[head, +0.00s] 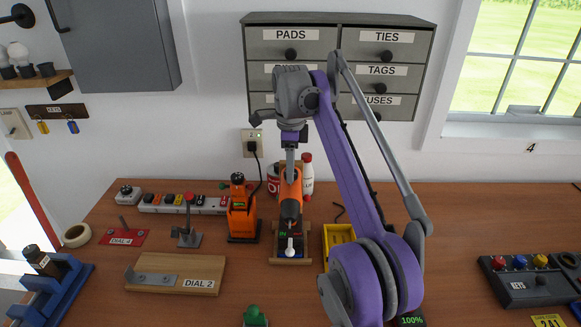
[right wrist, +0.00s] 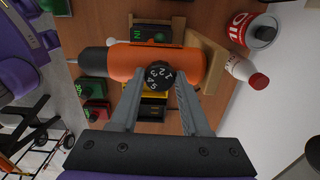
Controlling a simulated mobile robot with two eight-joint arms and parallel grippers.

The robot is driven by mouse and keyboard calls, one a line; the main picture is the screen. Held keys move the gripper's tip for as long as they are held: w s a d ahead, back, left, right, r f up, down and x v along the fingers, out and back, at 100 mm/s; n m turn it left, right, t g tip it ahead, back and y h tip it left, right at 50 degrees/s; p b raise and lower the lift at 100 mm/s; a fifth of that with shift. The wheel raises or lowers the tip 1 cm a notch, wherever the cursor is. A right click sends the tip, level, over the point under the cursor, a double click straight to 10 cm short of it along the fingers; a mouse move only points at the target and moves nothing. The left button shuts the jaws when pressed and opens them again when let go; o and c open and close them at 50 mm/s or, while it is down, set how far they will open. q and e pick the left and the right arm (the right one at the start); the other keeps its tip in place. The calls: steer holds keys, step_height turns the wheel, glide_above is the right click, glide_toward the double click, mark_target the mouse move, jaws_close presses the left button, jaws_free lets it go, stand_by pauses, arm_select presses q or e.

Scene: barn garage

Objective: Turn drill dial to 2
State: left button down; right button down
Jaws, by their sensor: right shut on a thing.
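The orange drill (head: 290,187) lies on a wooden stand (head: 291,252) on the workbench, its dark nose toward me. In the right wrist view the drill (right wrist: 125,60) lies across the picture, with its black dial (right wrist: 159,75) facing the camera. White digits show on the dial; no clear pointer mark can be made out, so I cannot tell its setting. My right gripper (head: 290,158) reaches down onto the drill from above. In the right wrist view its fingers (right wrist: 159,88) are shut on the dial, one on each side. My left gripper is not in view.
An orange charger (head: 243,218) stands left of the drill. A yellow bin (head: 340,238) is close on its right, partly behind my arm. An oil can (right wrist: 252,30) and a white bottle (head: 307,175) stand behind. The drawer cabinet (head: 340,60) hangs above.

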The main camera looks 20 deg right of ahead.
steer(key=n+p, duration=0.1)
steer(key=n, duration=0.2)
steer(key=shift+r, duration=0.1)
steer(key=n, duration=1)
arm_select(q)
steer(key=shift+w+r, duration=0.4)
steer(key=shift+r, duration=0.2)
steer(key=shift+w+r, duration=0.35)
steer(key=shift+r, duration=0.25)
arm_select(e)
steer(key=n, duration=0.6)
steer(key=shift+n, duration=0.4)
steer(key=shift+c, duration=1.9)
jaws_free()
